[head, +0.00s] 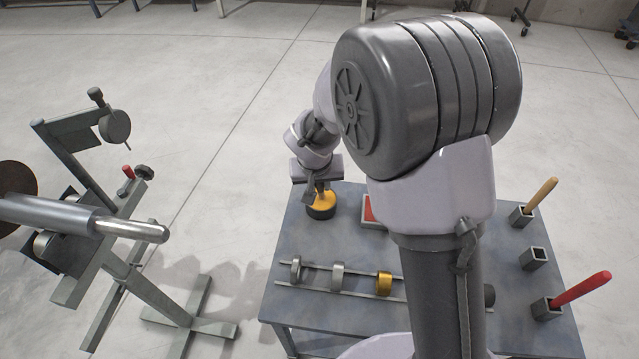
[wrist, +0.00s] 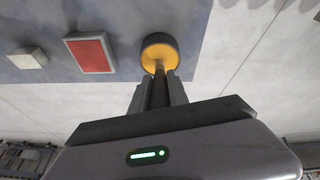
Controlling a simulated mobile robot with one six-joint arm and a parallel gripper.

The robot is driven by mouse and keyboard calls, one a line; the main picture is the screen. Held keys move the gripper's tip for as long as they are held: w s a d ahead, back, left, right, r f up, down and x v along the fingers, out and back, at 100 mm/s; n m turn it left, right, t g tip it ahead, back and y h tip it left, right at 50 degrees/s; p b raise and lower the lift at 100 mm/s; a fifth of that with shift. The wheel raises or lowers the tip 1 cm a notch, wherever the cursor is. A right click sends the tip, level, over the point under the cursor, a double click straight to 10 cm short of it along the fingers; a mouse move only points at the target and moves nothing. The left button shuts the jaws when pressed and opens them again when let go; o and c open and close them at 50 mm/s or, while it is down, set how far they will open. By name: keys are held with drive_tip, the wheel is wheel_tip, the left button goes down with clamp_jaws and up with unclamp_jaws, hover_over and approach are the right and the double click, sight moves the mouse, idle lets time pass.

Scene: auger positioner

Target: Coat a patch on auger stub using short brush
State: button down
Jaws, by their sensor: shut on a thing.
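The auger stub (head: 130,228) is a smooth grey metal shaft with a rounded end, lying on a stand at the left of the head view. My gripper (head: 314,188) is over the far left corner of the table. In the wrist view my gripper (wrist: 160,82) is shut on a short brush (wrist: 159,71), whose handle is mostly hidden between the fingers. The brush points into a round dark pot (wrist: 171,40) with a yellow-orange inside. The pot also shows in the head view (head: 321,212). The brush tip's contact with the yellow cannot be made out.
The table (head: 330,320) holds a red pad (head: 370,212) and rings on rails, one of them gold (head: 384,283). Square holders stand at right: one with a tan handle (head: 541,196), one empty (head: 533,257), one with a red handle (head: 580,290). Open floor separates table and stand.

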idle(0.3)
wheel_tip(320, 180, up, 7)
drive_tip(key=p, duration=0.5)
idle(0.5)
